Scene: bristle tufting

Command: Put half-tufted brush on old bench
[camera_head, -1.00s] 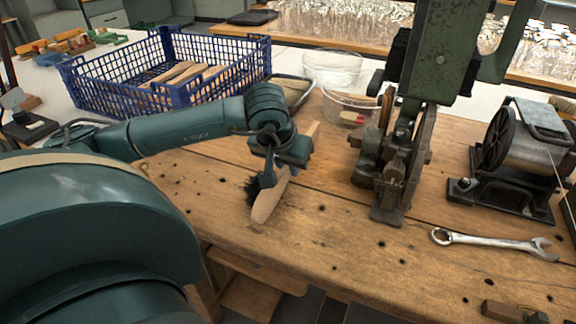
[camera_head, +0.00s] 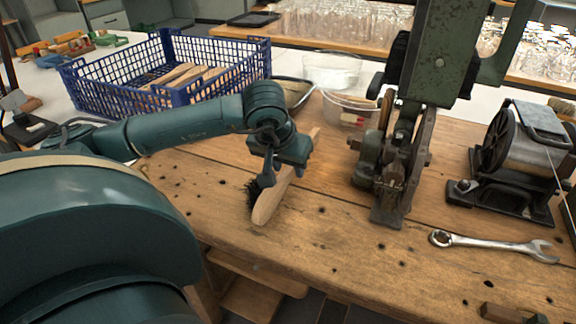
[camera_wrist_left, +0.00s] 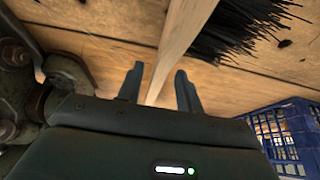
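The half-tufted brush, a pale wooden body (camera_head: 266,207) with a dark bristle tuft on its left side, rests on the old wooden bench (camera_head: 330,250). Its narrow end points away to the back right. My left gripper (camera_head: 273,178) is low over the brush's middle and hides part of it. In the left wrist view the wooden body (camera_wrist_left: 185,35) runs between my two fingers (camera_wrist_left: 160,85), with a gap on the left side, so the gripper is open around it. The black bristles (camera_wrist_left: 235,25) show at upper right. My right gripper is not in view.
A blue crate (camera_head: 85,90) with wooden pieces stands behind my left arm. Clear tubs (camera_head: 335,70) are at the back. A green tufting machine (camera_head: 385,190), a wire spool unit (camera_head: 510,170) and a wrench (camera_head: 490,243) are to the right.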

